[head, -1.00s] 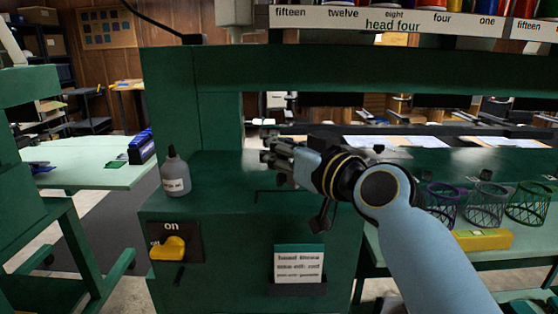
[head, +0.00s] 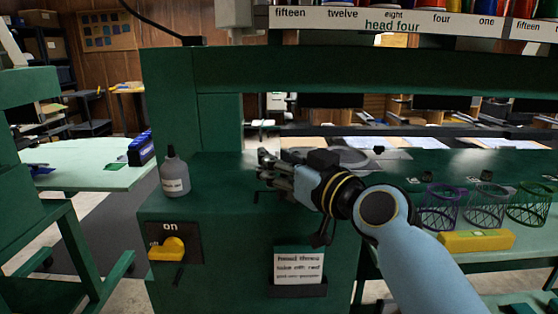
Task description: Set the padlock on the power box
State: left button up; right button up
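The power box (head: 188,242) is a dark panel marked "on" with a yellow rotary handle (head: 168,249), on the front of the green machine at lower left. My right gripper (head: 264,170) is above the machine's green top, right of and higher than the panel, with its fingers pointing left. The fingers are small and seen edge-on, so I cannot tell whether they are open or hold anything. I cannot make out a padlock in this view. My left gripper is out of view.
A grey bottle (head: 174,174) stands on the green top left of my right gripper. A white card (head: 299,265) is in a holder on the machine front. Wire baskets (head: 485,207) and a yellow box (head: 477,241) are at right. A green post rises behind the bottle.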

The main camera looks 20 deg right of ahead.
jog(key=shift+r, duration=0.2)
jog(key=b+v, duration=0.1)
jog(key=v, duration=1.1)
jog(key=shift+f, duration=0.1)
